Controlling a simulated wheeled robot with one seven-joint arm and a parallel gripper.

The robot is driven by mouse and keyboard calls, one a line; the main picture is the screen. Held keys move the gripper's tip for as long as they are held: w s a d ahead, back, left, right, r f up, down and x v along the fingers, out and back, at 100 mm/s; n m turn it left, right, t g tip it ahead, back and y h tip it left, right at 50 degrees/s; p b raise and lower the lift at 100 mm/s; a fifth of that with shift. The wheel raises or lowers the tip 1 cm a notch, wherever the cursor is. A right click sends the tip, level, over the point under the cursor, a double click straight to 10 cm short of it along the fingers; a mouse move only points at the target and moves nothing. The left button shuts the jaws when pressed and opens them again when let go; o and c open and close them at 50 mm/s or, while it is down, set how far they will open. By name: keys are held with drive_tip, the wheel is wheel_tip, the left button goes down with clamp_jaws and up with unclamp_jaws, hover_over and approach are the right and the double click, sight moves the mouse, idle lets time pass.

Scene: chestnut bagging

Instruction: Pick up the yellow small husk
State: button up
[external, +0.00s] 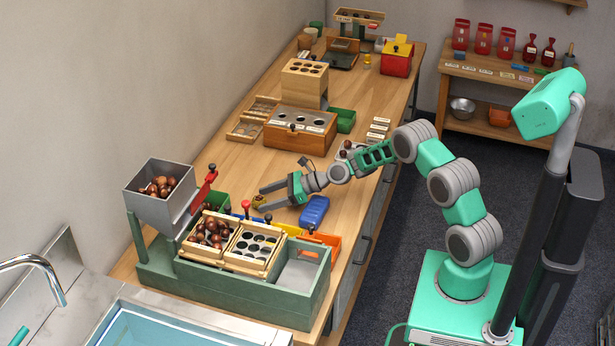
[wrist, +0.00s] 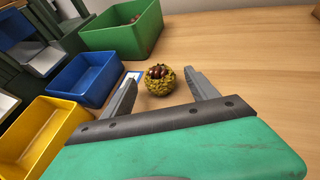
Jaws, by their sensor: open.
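The yellow small husk (wrist: 159,80) sits on the wooden bench in the wrist view, round and spiky, with dark brown chestnuts showing in its top. In the external view the husk (external: 259,201) is small, at the left of my gripper's fingers. My gripper (wrist: 162,87) is open, with one finger on each side of the husk, nearer its tips. I cannot tell whether either finger touches it. In the external view my gripper (external: 262,199) reaches left, low over the bench.
In the wrist view a green bin (wrist: 148,32), a blue bin (wrist: 62,87) and a yellow bin (wrist: 20,152) stand to the left. A blue object (external: 314,211) lies right of my gripper. The bench (wrist: 240,75) right of the husk is clear.

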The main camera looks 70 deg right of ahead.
drive_tip(key=shift+w+a+f, duration=0.2)
drive_tip(key=shift+w, duration=0.3)
drive_tip(key=shift+c, duration=0.5)
drive_tip(key=c, duration=1.3)
